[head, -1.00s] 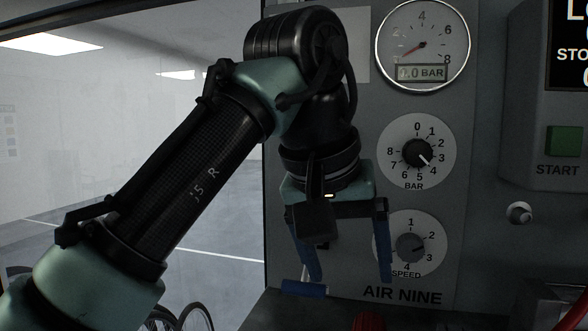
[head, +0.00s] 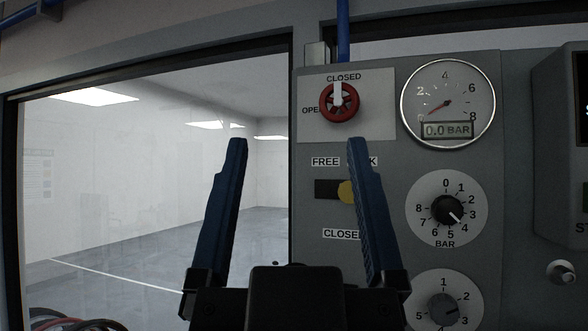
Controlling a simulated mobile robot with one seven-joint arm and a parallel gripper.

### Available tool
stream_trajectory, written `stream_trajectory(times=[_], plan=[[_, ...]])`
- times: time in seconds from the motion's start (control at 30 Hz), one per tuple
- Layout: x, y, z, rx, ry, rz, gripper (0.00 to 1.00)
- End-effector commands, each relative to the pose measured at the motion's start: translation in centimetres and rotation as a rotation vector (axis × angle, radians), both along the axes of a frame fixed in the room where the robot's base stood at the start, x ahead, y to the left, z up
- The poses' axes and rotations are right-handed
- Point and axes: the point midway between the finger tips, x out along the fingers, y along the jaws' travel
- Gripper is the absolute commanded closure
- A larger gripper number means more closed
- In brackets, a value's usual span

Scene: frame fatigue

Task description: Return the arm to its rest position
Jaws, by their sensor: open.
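My gripper (head: 296,145) stands at the bottom middle of the head view, its two blue fingers pointing up. The fingers are wide apart, with nothing between them. The left finger shows against the window. The rest of my arm is out of view or hidden behind the gripper.
A window (head: 130,190) lies left. Hoses (head: 75,322) show bottom left.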

Motion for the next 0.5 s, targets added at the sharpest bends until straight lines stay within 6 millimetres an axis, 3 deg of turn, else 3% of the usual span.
stream_trajectory(times=[0.4,0.5], plan=[[-0.4,0.2,0.0,0.0,-0.01,0.015,0.14],[-0.3,0.2,-1.7,0.001,-0.01,0.014,0.14]])
